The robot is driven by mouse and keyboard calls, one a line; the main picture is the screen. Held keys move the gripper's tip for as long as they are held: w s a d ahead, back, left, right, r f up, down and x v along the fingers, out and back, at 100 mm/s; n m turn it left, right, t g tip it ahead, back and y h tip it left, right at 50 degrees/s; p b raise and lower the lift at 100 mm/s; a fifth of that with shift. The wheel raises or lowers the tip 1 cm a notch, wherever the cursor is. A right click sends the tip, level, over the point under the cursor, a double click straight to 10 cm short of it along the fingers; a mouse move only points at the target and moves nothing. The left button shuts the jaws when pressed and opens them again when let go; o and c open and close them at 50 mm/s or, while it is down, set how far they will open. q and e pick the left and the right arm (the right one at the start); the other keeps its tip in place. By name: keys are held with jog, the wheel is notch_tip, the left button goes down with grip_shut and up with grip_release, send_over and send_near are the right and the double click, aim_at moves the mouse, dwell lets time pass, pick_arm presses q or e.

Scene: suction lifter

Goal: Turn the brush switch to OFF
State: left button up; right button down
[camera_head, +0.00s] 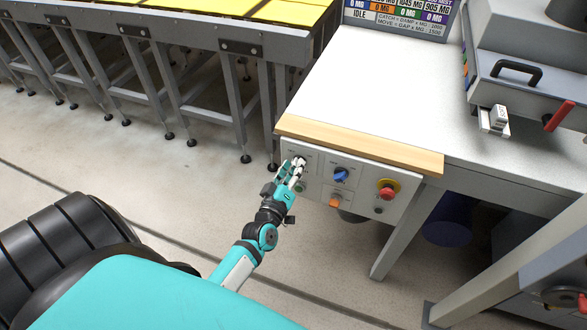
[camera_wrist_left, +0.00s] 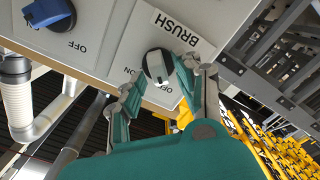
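The brush switch is a round black and white knob (camera_wrist_left: 158,67) on a pale plate, with BRUSH printed above it in the left wrist view. ON and OFF are printed beside it; which one it points to is not clear. My left gripper (camera_wrist_left: 163,76) has its two fingers apart, one on each side of the knob. Whether the fingertips touch it cannot be told. In the head view my left gripper (camera_head: 298,172) is at the left end of the control panel (camera_head: 315,180) and mostly hides the switch. My right gripper is not in view.
A blue knob (camera_head: 341,174) is just right of the brush switch, with an orange knob (camera_head: 335,200) below it. A red and yellow stop button (camera_head: 388,188) is farther right. A wooden edge (camera_head: 360,145) lies above the panel. A grey metal frame (camera_head: 232,100) stands to the left.

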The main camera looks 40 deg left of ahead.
pick_arm(q)
jog(key=v, duration=1.2)
dwell(0.5)
jog(key=s+d+f+m+g+h, duration=0.1)
jog(key=s+d+f+m+g, duration=0.15)
jog(key=f, duration=0.65)
jog(key=s+d+f+m+g+h, duration=0.2)
jog(key=s+d+f, duration=0.1)
jog(key=f, duration=0.5)
jog(key=s+d+f+m+g+h, duration=0.1)
jog(key=s+d+f+m+g, duration=0.15)
jog(key=f, duration=0.65)
jog(key=s+f+m+g, duration=0.3)
jog(key=s+f, duration=0.5)
jog(key=s, duration=0.4)
jog(key=s+a+f+m+g, duration=0.1)
jog(key=s+f+m+g, duration=0.3)
jog(key=s+f, duration=0.5)
jog(key=s+g, duration=0.2)
jog(key=s, duration=0.1)
jog(key=shift+a+g, duration=0.3)
jog(key=shift+a, duration=0.05)
